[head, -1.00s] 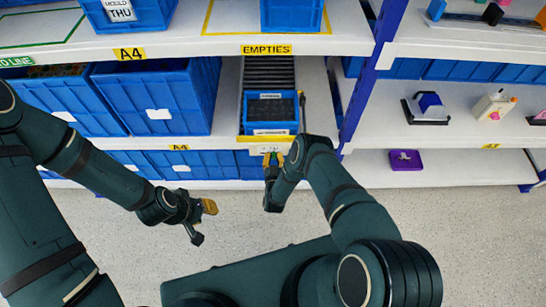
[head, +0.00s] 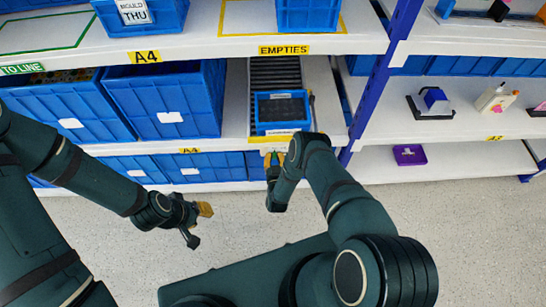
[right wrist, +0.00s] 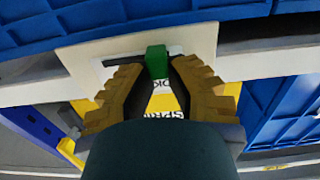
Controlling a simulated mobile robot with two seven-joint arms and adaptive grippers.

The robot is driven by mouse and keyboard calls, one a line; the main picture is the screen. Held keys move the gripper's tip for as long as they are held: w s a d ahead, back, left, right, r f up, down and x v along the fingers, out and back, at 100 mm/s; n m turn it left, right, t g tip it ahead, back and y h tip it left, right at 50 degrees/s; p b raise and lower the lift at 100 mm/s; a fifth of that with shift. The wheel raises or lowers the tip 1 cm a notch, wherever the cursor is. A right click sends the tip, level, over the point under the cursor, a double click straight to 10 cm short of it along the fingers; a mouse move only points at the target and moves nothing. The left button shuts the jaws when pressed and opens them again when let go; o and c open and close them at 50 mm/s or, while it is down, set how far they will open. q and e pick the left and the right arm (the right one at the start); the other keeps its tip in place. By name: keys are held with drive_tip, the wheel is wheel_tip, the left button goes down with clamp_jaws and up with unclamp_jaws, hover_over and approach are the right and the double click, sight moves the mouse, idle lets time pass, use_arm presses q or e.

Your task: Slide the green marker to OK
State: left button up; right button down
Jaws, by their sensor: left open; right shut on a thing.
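The green marker (right wrist: 156,62) sits in a dark slot (right wrist: 123,62) on a white plate (right wrist: 203,42) in the right wrist view. The slot shows to the left of the marker. My right gripper (right wrist: 157,70) is shut on the marker, its ridged yellow-brown fingers on either side. Part of an "OK" label (right wrist: 162,86) and a yellow label (right wrist: 163,103) show between the fingers, partly hidden. In the head view my right gripper (head: 274,160) is at the shelf edge below the EMPTIES lane. My left gripper (head: 197,224) is open and empty above the floor.
A blue bin (head: 283,111) stands on the roller lane (head: 275,72) above the plate. Large blue bins (head: 167,100) fill the shelf to the left. A blue upright post (head: 376,75) stands to the right. The floor in front is clear.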

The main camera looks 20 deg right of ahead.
drive_tip(key=shift+w+a, duration=0.1)
drive_tip(key=shift+a, duration=0.05)
drive_tip(key=c, duration=0.9)
unclamp_jaws()
drive_tip(key=shift+a, duration=0.1)
drive_tip(key=v, duration=0.7)
drive_tip(key=shift+s, duration=0.25)
wheel_tip(320, 180, up, 6)
drive_tip(key=w+a+g+y, duration=0.2)
drive_tip(key=g+y, duration=0.3)
drive_tip(key=g, duration=0.2)
drive_tip(key=s+a+r+g+y, duration=0.2)
drive_tip(key=s+r+g, duration=0.2)
drive_tip(key=s+r, duration=0.2)
drive_tip(key=s+a+r+n+g+y, duration=0.1)
drive_tip(key=s+a+r+g, duration=0.2)
drive_tip(key=s+r, duration=0.4)
drive_tip(key=s+g, duration=0.1)
drive_tip(key=s, duration=0.3)
drive_tip(key=shift+s+a+r+n+g+y, duration=0.2)
drive_tip(key=shift+a+r+n+g+y, duration=0.1)
drive_tip(key=shift+y, duration=0.1)
